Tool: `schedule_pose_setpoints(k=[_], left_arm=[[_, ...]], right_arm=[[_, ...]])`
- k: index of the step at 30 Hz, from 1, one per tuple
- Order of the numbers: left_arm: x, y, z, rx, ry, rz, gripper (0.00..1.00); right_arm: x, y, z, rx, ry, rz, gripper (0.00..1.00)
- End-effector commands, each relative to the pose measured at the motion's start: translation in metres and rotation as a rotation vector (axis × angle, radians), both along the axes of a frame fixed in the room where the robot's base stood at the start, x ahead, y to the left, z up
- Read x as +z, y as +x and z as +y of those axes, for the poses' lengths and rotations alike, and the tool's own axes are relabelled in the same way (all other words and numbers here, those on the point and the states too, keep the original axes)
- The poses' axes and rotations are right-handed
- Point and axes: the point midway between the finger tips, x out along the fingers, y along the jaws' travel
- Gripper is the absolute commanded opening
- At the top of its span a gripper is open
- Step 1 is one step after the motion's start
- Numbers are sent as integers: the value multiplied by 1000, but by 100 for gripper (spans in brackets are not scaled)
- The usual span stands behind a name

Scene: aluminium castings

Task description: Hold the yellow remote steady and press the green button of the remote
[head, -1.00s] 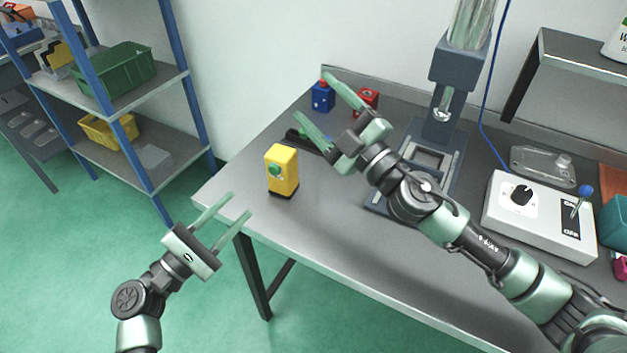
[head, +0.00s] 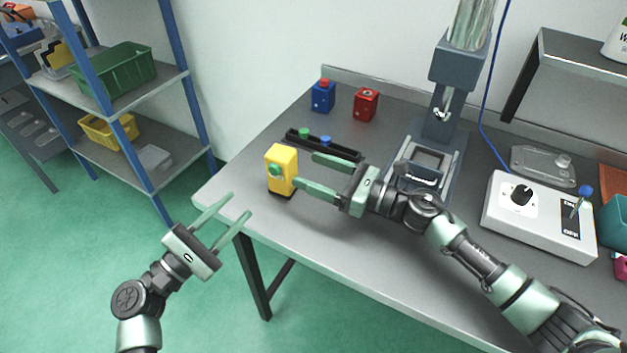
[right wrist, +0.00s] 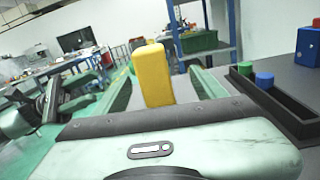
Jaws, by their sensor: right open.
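The yellow remote (head: 283,162) stands upright on a dark base near the left edge of the table. Its green button (head: 274,170) faces left, toward my left gripper. My right gripper (head: 306,171) is open, its fingers pointing at the remote from the right, with the nearer fingertip close to its side. My left gripper (head: 240,204) is open and empty, off the table's left edge, below and left of the remote.
A dark tray (head: 345,152) with a green and a blue button lies just behind the right gripper. A blue box (head: 323,97) and a red box (head: 366,104) stand farther back. A press (head: 437,130) and a white control box (head: 540,217) stand to the right.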

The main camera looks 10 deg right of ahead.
Motion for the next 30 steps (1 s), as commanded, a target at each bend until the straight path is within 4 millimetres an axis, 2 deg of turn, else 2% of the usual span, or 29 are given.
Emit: schedule_pose_setpoints(k=[1,4,21,30], left_arm=[[0,0,0,0,0,0,36],[0,0,0,0,0,0,36],[0,0,0,0,0,0,36],[0,0,0,0,0,0,36]], right_arm=[[-9,-4,2,9,-25,-12,71],[-18,-7,7,21,-57,-33,71],[-19,30,67,23,-62,-38,71],[-19,32,72,23,-63,-37,71]])
